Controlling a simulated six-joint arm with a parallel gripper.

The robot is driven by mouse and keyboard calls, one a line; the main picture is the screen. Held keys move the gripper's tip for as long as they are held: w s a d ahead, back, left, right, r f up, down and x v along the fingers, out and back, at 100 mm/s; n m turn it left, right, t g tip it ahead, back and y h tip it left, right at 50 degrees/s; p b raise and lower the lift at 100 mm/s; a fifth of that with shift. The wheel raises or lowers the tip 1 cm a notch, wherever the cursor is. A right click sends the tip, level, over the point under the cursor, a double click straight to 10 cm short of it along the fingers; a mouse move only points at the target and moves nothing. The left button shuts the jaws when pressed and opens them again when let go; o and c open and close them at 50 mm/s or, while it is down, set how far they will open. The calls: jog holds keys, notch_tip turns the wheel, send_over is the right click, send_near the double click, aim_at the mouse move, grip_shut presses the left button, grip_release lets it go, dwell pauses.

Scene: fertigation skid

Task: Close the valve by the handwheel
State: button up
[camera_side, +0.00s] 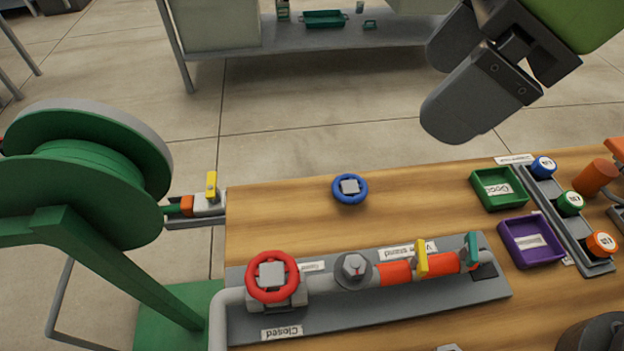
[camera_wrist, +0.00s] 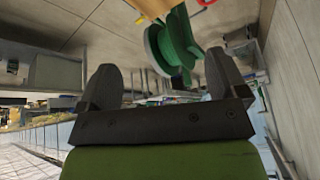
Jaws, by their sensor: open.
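A red handwheel (camera_side: 272,276) with a grey square hub sits on the valve at the left end of a pipe assembly on a grey base plate (camera_side: 380,302). A label reading "Closed" (camera_side: 282,333) lies in front of it, and another label (camera_side: 312,267) is to its right. A separate blue handwheel (camera_side: 350,188) stands on the bare wood behind the assembly. My gripper (camera_side: 460,125) is high at the upper right in the side view, apart from both wheels. In the wrist view my gripper (camera_wrist: 162,88) shows two spread fingers with nothing between them.
The pipe carries a grey round fitting (camera_side: 354,270), a yellow lever (camera_side: 421,258) and a teal lever (camera_side: 472,250). Green (camera_side: 498,189) and purple (camera_side: 532,242) trays and a rack of coloured caps (camera_side: 570,204) stand at right. A green hose reel (camera_side: 85,170) stands at left.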

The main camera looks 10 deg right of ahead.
aim_at(274, 272)
jog(key=s+a+f+n, duration=0.1)
jog(key=a+f+n, duration=0.1)
jog(key=a+f, duration=0.3)
jog(key=s+a+f+n+g, duration=0.1)
jog(key=s+a+f+n, duration=0.1)
jog(key=a+f, duration=0.3)
jog(key=s+a+f+n+g, duration=0.1)
jog(key=s+a+f+n, duration=0.1)
jog(key=a+f, duration=0.3)
notch_tip(274, 272, down, 4)
jog(key=shift+r+n+h, duration=0.15)
jog(key=shift+n+h, duration=0.15)
jog(key=shift+n, duration=0.3)
jog(key=c, duration=1)
jog(key=m+t, duration=0.1)
jog(key=m, duration=0.2)
jog(key=m+t, duration=0.1)
jog(key=m, duration=0.2)
jog(key=o, duration=1)
